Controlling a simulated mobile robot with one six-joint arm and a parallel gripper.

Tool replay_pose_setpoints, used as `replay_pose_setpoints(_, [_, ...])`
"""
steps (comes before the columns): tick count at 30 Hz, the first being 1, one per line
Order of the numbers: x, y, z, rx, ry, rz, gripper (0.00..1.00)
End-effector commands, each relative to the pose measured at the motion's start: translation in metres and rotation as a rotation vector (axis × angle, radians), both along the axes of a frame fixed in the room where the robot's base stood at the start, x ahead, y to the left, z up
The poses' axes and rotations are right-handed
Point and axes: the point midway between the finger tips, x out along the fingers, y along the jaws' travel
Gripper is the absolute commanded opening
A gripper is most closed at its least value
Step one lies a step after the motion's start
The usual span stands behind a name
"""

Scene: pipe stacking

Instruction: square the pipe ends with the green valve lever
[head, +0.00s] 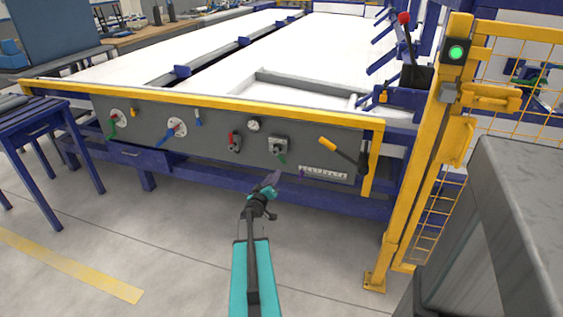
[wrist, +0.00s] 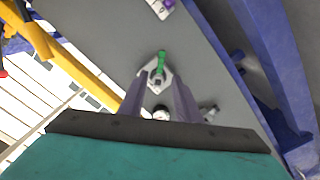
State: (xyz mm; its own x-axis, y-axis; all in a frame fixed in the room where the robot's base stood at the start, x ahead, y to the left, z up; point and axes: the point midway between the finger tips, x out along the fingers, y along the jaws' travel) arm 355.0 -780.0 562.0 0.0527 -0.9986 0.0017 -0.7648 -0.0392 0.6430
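A green lever (head: 281,158) hangs from a small grey box (head: 278,144) on the front of the grey control panel, right of the round gauge. It also shows in the wrist view (wrist: 161,61), where it lies ahead of and between my finger tips. My gripper (head: 271,179) is just below and in front of that lever in the head view. In the wrist view its two fingers (wrist: 158,90) are apart with nothing between them that I can see held; I cannot tell the exact distance to the lever. Another green lever (head: 111,127) is at the panel's left end.
A yellow post (head: 415,150) stands at right.

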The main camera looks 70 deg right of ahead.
Motion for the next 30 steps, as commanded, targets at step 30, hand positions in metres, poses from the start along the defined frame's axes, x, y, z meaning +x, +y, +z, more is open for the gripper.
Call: replay_pose_setpoints(30, [0.004,-0.061,-0.001,0.001,0.0,0.002,0.3])
